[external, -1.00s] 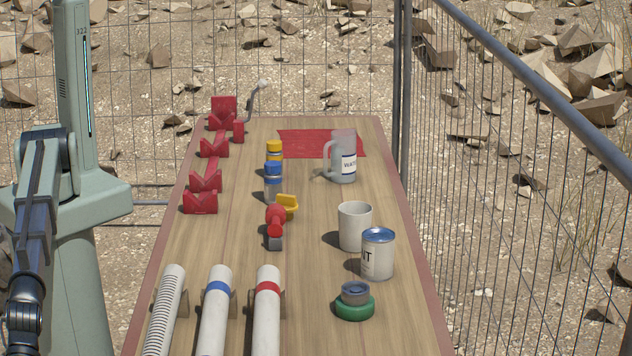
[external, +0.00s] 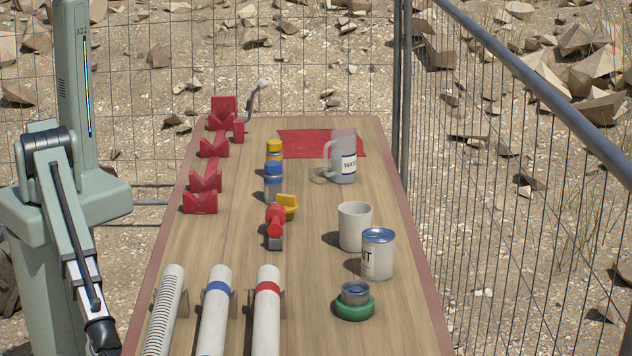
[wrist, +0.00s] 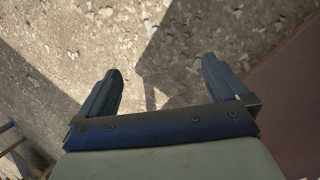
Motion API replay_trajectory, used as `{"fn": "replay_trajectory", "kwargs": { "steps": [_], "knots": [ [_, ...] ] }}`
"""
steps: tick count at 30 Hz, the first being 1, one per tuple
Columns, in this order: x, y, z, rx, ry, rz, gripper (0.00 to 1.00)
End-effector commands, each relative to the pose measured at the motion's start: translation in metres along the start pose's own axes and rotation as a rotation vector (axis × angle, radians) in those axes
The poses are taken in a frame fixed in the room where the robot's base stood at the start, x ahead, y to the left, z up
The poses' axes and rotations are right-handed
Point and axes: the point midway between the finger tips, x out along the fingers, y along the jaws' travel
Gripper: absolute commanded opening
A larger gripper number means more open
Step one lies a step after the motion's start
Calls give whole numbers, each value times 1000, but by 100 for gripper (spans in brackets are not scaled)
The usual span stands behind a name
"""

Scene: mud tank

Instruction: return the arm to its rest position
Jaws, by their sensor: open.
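My gripper (wrist: 160,92) shows in the wrist view with its two dark fingers spread wide and nothing between them. Below the fingers is bare stony ground (wrist: 165,35), partly in shadow. A reddish-brown edge (wrist: 290,95), likely the table's, lies at the right of that view. In the external view my arm (external: 70,225) hangs at the left, beside the table's left edge. Its lower end runs down towards the bottom of the frame, and my gripper is not visible there.
The wooden table (external: 325,220) carries white tubes (external: 213,310), red V-blocks (external: 205,182), a jug (external: 343,160), a white cup (external: 354,226), a can (external: 378,255) and a green ring (external: 355,308). A mesh fence (external: 500,190) stands along the right and back.

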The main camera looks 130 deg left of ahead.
Motion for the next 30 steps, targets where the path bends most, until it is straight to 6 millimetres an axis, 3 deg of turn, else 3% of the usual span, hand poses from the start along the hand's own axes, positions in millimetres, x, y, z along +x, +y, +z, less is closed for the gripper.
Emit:
{"fn": "replay_trajectory", "kwargs": {
  "steps": [1, 9, 16, 21, 30],
  "knots": [
    [7, -19, 24, -17, -41, -9, 100],
    [33, -110, 128, -76, -205, -97, 100],
    [40, -166, 204, -107, -291, -182, 100],
    [42, -182, 231, -113, -321, -212, 100],
    [42, -182, 231, -113, -321, -212, 100]
  ]
}}
